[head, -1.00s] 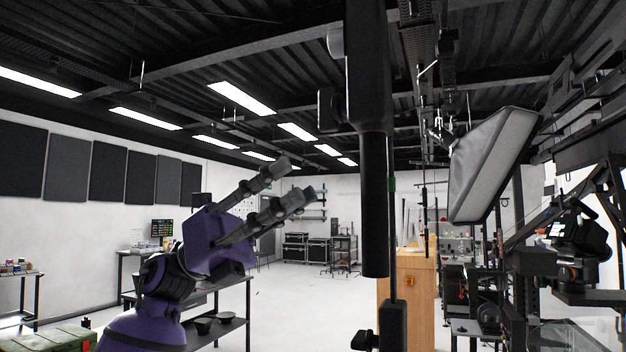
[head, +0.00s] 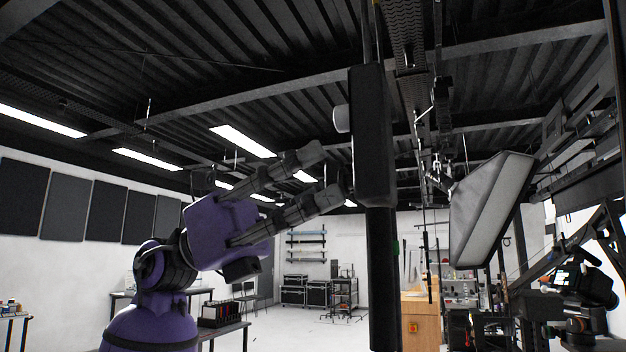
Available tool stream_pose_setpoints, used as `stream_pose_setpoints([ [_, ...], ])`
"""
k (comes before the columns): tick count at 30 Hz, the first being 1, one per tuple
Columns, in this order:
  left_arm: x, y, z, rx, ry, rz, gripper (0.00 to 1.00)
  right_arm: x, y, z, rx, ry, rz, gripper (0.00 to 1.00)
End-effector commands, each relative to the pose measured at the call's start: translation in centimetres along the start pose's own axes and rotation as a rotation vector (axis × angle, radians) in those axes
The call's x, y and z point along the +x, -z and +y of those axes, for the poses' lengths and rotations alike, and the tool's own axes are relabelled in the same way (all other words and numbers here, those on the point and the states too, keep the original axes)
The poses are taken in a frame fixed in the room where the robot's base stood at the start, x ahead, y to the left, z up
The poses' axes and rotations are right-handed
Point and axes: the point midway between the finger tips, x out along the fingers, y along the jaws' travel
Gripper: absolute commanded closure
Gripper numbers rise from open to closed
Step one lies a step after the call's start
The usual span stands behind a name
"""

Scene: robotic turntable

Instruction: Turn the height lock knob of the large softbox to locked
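The large softbox (head: 490,208) hangs tilted at the right, with a pale front and dark edges. A black upright stand (head: 383,270) with a thick block (head: 371,140) rises in the middle, close to me. A light grey round part (head: 341,119) sticks out from the block's left side. A black knob lower on that side is hidden behind my fingers. I cannot tell whether that knob is locked. My purple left gripper (head: 331,173) is open, its two dark fingers apart and pointing right at the block's left side; contact cannot be told. My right gripper is not in view.
A camera with a lit screen (head: 567,278) and dark framework stand at the right. A wooden cabinet (head: 421,318) is behind the stand. Ceiling beams are above. The floor behind is open.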

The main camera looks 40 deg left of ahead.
Motion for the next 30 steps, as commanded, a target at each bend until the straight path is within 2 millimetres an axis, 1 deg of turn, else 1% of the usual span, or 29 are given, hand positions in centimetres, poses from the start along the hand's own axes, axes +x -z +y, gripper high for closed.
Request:
stream_pose_setpoints([
  [5,-0.01,0.09,0.07,-0.002,0.000,0.000,0.71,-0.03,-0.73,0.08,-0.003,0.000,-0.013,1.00],
  [12,-0.03,0.09,0.04,-0.002,0.000,0.001,1.00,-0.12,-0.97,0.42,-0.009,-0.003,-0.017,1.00],
  [30,-0.02,0.11,0.05,0.051,0.023,0.002,1.00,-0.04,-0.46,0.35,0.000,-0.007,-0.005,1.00],
])
